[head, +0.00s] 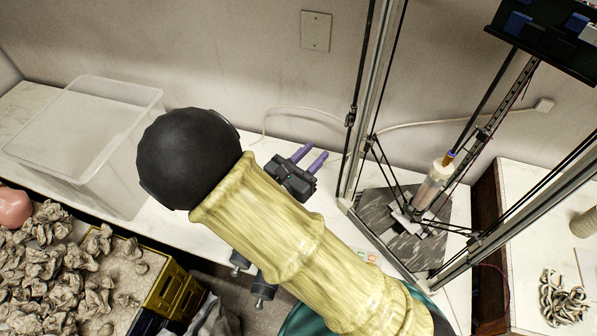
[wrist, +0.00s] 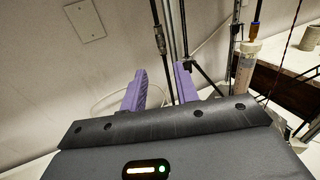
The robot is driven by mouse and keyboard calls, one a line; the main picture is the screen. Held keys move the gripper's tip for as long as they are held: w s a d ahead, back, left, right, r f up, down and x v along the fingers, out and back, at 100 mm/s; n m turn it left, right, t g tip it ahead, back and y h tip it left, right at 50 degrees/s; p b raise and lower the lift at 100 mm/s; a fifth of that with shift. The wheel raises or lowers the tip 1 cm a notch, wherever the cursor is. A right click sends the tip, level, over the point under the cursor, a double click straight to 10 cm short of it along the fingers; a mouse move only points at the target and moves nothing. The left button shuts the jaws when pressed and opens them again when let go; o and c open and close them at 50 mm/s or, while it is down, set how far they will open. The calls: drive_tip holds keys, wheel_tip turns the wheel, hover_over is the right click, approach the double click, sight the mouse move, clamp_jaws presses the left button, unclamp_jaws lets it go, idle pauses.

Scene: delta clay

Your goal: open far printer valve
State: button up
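The delta clay printer (head: 412,232) stands on the white table at the right of the head view, with metal posts and a dark base plate. Its clear syringe-like extruder (head: 432,187), with an amber and blue top, hangs over the base and also shows at the right in the wrist view (wrist: 245,68). I cannot make out which part is the valve. My gripper (head: 311,156) has two purple fingers, which stand apart with nothing between them in the wrist view (wrist: 161,90). It is left of the printer's near-left post, apart from the extruder.
A clear plastic bin (head: 95,125) stands at the left on the table. Clay coils (head: 563,298) lie on a surface at right. A white cable runs along the wall.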

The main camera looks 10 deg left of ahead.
drive_tip(key=b+v, duration=0.1)
drive_tip(key=v, duration=0.3)
drive_tip(key=shift+s+a, duration=0.2)
drive_tip(key=shift+s, duration=0.15)
drive_tip(key=shift+d, duration=0.1)
drive_tip(key=s+d+f+m+g+y, duration=0.1)
drive_tip(key=s+d+f+m+g, duration=0.15)
drive_tip(key=d+m+g, duration=0.6)
drive_tip(key=s+d+f+m+g, duration=0.2)
drive_tip(key=s+d+m+g, duration=0.2)
drive_tip(key=d+m+g, duration=0.4)
drive_tip(key=d+r+m+t+y, duration=0.1)
drive_tip(key=m+y, duration=0.1)
drive_tip(key=m, duration=0.2)
drive_tip(key=w+d+r+m+t+y, duration=0.1)
drive_tip(key=m+y, duration=0.2)
drive_tip(key=m, duration=0.2)
drive_tip(key=w+d+r+m+t+y, duration=0.1)
drive_tip(key=r+m+y, duration=0.1)
drive_tip(key=m+y, duration=0.1)
drive_tip(key=shift+d+m+t, duration=0.35)
drive_tip(key=shift+d+m, duration=0.05)
drive_tip(key=shift+m, duration=0.35)
